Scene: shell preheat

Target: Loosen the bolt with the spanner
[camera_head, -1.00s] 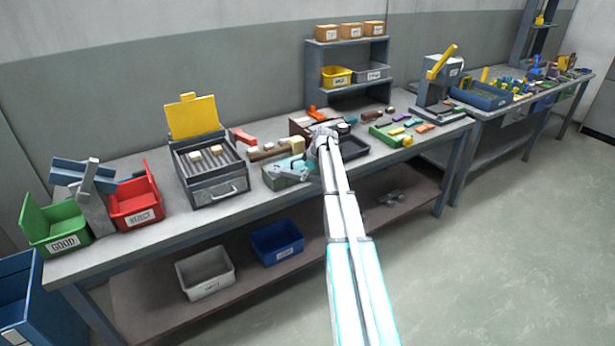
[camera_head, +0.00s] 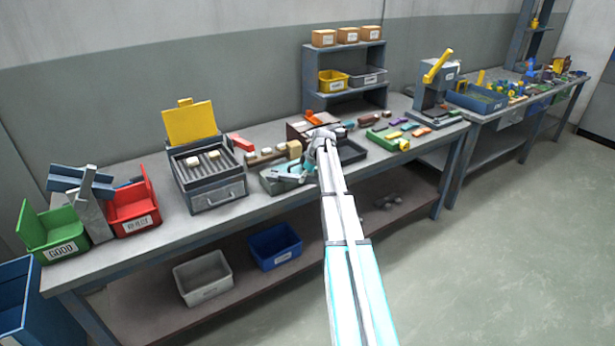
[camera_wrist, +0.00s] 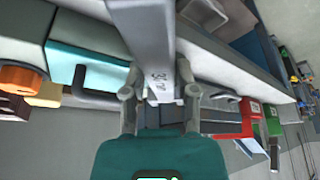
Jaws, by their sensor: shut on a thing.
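My gripper (camera_wrist: 158,92) is shut on the spanner (camera_wrist: 148,40), a flat grey bar with dark number marks, partly legible as 30. The bar runs from between the fingers to the top edge of the wrist view; its far end is out of that picture. In the head view my gripper (camera_head: 320,148) is over the front middle of the bench, at the right end of a grey-green block (camera_head: 270,184). A teal block (camera_wrist: 82,64) with a dark bent handle (camera_wrist: 100,82) lies left of the spanner in the wrist view. I cannot make out the bolt.
The bench (camera_head: 120,252) holds a grill-like heater (camera_head: 215,193) with a raised yellow lid, a red bin (camera_head: 135,212) and a green bin (camera_head: 58,238) on the left. A dark tray (camera_head: 352,152) and a green tray (camera_head: 388,140) lie right of my gripper. A shelf (camera_head: 345,95) stands behind.

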